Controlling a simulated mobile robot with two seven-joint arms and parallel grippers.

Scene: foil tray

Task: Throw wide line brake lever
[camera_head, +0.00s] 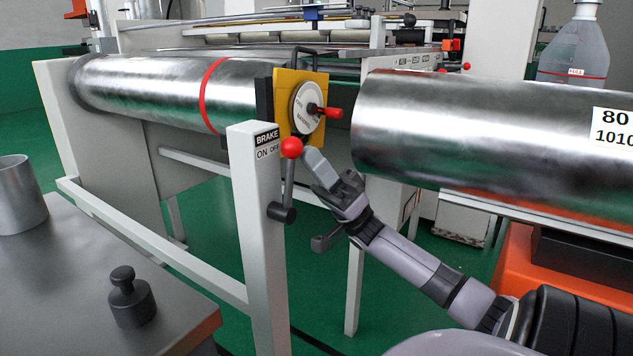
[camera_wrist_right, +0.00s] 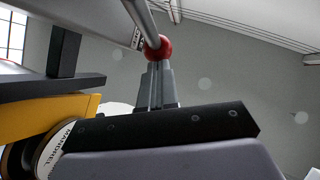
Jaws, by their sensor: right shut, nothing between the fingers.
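The brake lever is a grey rod (camera_head: 288,182) with a red ball knob (camera_head: 291,147). It stands roughly upright from a dark pivot on the side of a white post (camera_head: 253,215). A label reading BRAKE, ON, OFF (camera_head: 267,143) is at the post's top. My right gripper (camera_head: 308,152) is shut and empty, its fingertips just right of the knob. In the right wrist view the knob (camera_wrist_right: 158,47) shows right at the tips of the closed fingers (camera_wrist_right: 157,82); I cannot tell whether they touch. My left gripper is not in view.
A yellow plate with a round dial and red-tipped handle (camera_head: 334,113) is just above my right gripper. Large metal rolls lie left (camera_head: 150,90) and right (camera_head: 450,125). A dark table (camera_head: 70,270) at front left bears a metal cup (camera_head: 20,195) and a weight (camera_head: 131,300).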

